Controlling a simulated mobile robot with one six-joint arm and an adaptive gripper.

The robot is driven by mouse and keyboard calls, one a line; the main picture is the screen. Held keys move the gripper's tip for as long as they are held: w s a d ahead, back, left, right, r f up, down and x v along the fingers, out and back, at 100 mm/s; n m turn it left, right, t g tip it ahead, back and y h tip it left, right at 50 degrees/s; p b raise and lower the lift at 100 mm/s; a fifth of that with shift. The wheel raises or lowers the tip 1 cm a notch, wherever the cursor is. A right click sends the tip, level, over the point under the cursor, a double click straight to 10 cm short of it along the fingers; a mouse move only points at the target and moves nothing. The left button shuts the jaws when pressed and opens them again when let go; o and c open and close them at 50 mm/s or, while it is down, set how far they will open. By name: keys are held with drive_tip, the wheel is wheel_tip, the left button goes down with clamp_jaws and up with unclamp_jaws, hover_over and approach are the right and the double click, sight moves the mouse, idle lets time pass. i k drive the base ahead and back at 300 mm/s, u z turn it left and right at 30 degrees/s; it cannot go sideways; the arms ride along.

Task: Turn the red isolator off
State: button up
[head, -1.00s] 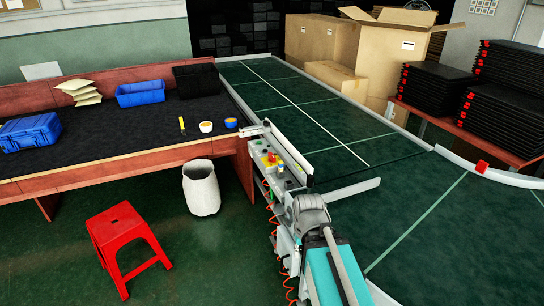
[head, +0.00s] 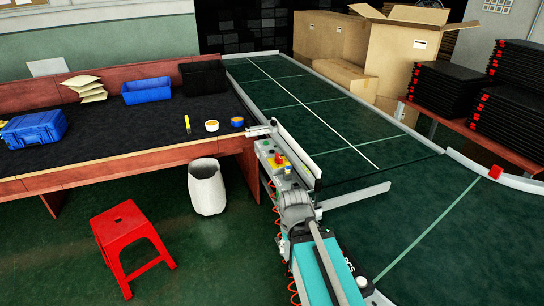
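A small red knob on a yellow base (head: 280,159) sits on the pale control panel (head: 264,150) along the near side of the conveyor; it looks like the red isolator. The way its handle is turned is too small to read. My arm reaches up from the bottom of the head view, and its grey joint lies just below the panel, covering the panel's lower end. My gripper cannot be made out.
A dark-topped bench (head: 110,120) is at left. A red stool (head: 125,230) and white bin (head: 207,187) stand on the floor.

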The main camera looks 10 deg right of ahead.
sight(279, 160)
drive_tip(key=u, duration=0.25)
drive_tip(key=i, duration=0.85)
drive_tip(key=z, duration=0.5)
